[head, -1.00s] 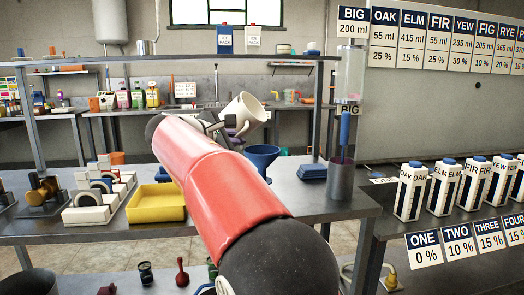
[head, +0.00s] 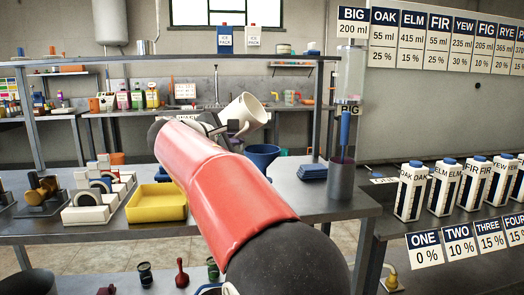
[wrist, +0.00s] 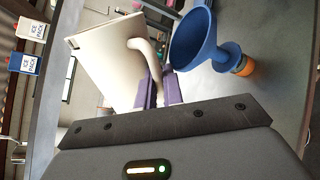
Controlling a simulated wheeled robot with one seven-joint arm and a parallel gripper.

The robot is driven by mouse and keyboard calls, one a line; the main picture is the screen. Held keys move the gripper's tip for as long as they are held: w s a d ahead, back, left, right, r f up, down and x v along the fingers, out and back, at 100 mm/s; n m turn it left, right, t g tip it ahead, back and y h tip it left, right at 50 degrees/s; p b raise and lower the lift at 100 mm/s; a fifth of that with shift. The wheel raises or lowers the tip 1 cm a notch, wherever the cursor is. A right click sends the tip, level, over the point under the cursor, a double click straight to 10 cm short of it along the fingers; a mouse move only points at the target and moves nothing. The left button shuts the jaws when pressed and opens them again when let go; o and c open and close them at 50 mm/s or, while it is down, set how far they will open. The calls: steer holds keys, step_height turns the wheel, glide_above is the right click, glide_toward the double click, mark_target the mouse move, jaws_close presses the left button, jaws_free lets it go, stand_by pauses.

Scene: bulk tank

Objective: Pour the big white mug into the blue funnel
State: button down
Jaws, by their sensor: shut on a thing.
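The big white mug (head: 246,113) is held in the air, tilted with its mouth toward the upper right in the head view. My gripper (wrist: 158,92) is shut on the mug's handle, and its purple finger pads show in the wrist view. The mug (wrist: 108,60) fills the upper middle of the wrist view. The blue funnel (head: 262,154) stands upright on the bench, below and slightly right of the mug. In the wrist view the funnel (wrist: 195,42) is beside the mug, apart from it, with an orange piece below its spout. The mug's contents are hidden.
A yellow tray (head: 156,203) lies left of my arm on the bench. Dark blue stacked trays (head: 312,172) and a grey cylinder (head: 341,180) stand right of the funnel. Several labelled cartons (head: 411,190) line the right bench. A shelf (head: 180,60) runs above.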

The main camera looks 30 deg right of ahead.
steer(key=shift+t, duration=0.5)
steer(key=shift+t+b, duration=0.4)
steer(key=shift+b, duration=0.05)
steer(key=shift+a+f+m+b, duration=0.15)
steer(key=shift+f+m+b, duration=0.3)
steer(key=shift+b, duration=0.85)
stand_by(1.4)
